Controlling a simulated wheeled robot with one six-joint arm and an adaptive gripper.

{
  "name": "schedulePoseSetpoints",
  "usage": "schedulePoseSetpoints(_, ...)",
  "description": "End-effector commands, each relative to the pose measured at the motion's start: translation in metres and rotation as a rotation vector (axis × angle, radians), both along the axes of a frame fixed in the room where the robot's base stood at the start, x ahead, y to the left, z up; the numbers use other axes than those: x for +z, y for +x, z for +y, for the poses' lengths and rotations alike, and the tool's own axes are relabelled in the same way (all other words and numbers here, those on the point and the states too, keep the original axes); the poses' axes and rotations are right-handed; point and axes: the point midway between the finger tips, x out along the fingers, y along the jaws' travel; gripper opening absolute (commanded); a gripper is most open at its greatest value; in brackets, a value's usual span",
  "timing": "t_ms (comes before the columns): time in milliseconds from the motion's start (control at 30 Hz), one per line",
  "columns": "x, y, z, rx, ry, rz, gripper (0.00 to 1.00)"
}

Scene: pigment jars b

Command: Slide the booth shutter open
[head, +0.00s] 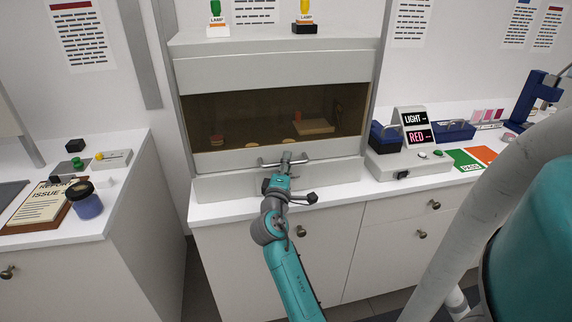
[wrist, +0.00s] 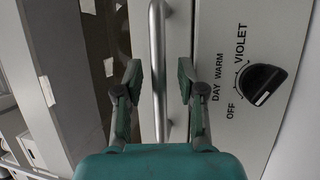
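The booth (head: 275,52) is a pale cabinet with a wide dark see-through window (head: 270,115). The shutter's pale lower rail (head: 225,160) runs below the window and carries a horizontal metal bar handle (head: 270,162). In the wrist view the bar handle (wrist: 157,65) runs up the picture between the fingers. My gripper (head: 286,166) is in front of the handle. In the wrist view my gripper (wrist: 160,78) is open, one finger on each side of the bar, with visible gaps. Through the window I see small jars and a pale block inside.
A black knob (wrist: 264,84) marked OFF, DAY, WARM, VIOLET is right of the handle in the wrist view; it also shows in the head view (head: 311,198). A LIGHT/RED sign (head: 416,127) stands right of the booth. A blue jar (head: 85,201) stands on the left counter.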

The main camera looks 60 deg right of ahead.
Motion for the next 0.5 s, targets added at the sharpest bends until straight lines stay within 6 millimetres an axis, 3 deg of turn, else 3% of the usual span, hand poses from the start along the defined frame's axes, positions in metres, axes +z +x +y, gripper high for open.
schedulePoseSetpoints(233,0.0002,0.0004,-0.0006,0.000,0.000,0.000,0.39)
schedulePoseSetpoints(400,0.0002,0.0003,-0.0004,0.001,0.000,0.000,0.00)
schedulePoseSetpoints(500,0.0002,0.0004,-0.0004,0.001,0.000,0.000,0.00)
